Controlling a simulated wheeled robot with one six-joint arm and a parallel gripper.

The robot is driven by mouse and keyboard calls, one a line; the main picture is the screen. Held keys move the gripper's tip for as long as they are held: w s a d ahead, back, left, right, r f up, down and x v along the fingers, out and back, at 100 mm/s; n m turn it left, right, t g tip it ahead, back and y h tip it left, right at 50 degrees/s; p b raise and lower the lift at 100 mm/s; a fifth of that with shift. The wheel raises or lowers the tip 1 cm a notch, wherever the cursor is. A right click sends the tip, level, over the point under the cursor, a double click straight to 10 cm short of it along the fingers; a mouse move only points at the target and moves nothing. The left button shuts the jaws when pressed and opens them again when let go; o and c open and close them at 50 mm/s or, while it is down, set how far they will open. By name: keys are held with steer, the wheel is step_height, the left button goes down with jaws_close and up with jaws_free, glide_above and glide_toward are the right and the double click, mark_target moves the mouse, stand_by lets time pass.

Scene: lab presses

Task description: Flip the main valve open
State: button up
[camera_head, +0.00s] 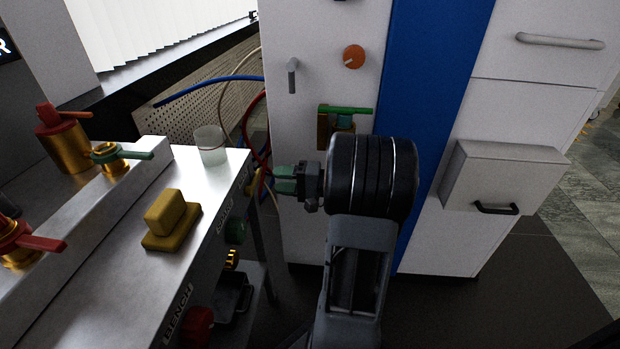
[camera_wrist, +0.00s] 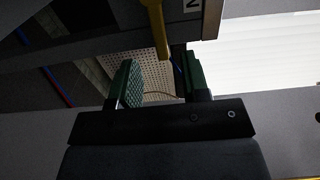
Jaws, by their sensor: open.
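Several levered valves are in the head view, and no label that I can read marks one as the main valve. A brass valve with a green lever (camera_head: 345,110) is on the white cabinet front, its lever level. On the bench are a green-levered valve (camera_head: 122,156), a red-levered valve (camera_head: 32,242) and a large brass valve with a red top (camera_head: 62,138). My gripper (camera_head: 285,181) is open and empty, pointing left, below the cabinet valve and right of the bench edge. In the wrist view its green fingers (camera_wrist: 162,82) are apart, with a yellow handle (camera_wrist: 156,32) beyond them.
The metal bench (camera_head: 120,255) carries a yellow block (camera_head: 170,220) and a translucent cup (camera_head: 210,145). Red, blue and pale hoses hang near my gripper. The cabinet has an orange knob (camera_head: 353,57) and a grey handle (camera_head: 292,75). A drawer box (camera_head: 505,175) juts out at right.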

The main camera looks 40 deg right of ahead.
steer(key=p+v, duration=0.2)
steer(key=v, duration=0.7)
stand_by(0.4)
